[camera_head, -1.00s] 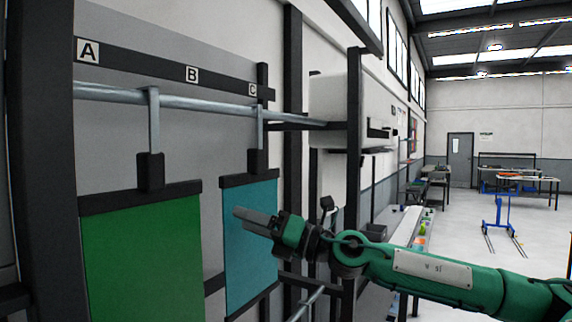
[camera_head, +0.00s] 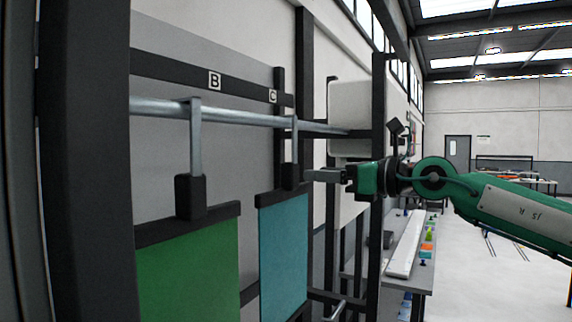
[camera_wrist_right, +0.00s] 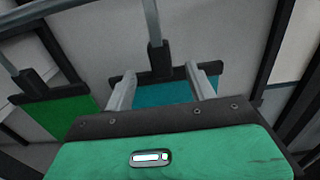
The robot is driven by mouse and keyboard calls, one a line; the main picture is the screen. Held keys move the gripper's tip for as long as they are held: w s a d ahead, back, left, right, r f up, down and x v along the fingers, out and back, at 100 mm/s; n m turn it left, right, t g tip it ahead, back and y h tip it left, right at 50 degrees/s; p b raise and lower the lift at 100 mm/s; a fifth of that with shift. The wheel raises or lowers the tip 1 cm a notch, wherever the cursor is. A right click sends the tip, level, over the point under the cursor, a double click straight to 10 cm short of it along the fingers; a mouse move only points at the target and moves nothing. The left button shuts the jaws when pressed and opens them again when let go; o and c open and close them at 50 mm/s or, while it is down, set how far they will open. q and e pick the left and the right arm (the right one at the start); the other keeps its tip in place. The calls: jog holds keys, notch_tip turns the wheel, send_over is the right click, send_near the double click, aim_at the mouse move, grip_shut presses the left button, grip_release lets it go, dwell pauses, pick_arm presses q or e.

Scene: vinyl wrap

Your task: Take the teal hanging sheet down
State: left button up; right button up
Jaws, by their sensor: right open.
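The teal sheet (camera_head: 284,262) hangs from the rail (camera_head: 235,117) by a grey hook with a black clip (camera_head: 290,177), below the letter C. A black bar runs along its top edge. My right gripper (camera_head: 310,175) reaches in from the right at about the clip's height, its fingertips close to the clip in the picture. In the right wrist view, its two fingers (camera_wrist_right: 160,88) are spread and empty. The teal sheet (camera_wrist_right: 163,93) shows between them, with the black clip (camera_wrist_right: 157,58) beyond. My left gripper is out of view.
A green sheet (camera_head: 190,275) hangs left of the teal one, under letter B. A dark upright post (camera_head: 85,170) stands at the near left. A white cabinet (camera_head: 355,115) is mounted behind my right gripper. A bench (camera_head: 404,250) with small coloured items stands to the right, beside open floor.

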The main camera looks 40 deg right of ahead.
aim_at(296, 171)
jog(key=p+x, duration=0.3)
jog(key=x, duration=0.1)
jog(key=shift+w+a+r, duration=0.1)
jog(key=shift+w, duration=0.2)
jog(key=shift+p+x, duration=1.55)
jog(key=shift+x, duration=0.65)
jog(key=shift+p+x, duration=0.4)
jog(key=shift+x, duration=0.4)
jog(key=c, duration=1.2)
jog(key=shift+r+p, duration=0.3)
jog(key=shift+r, duration=0.65)
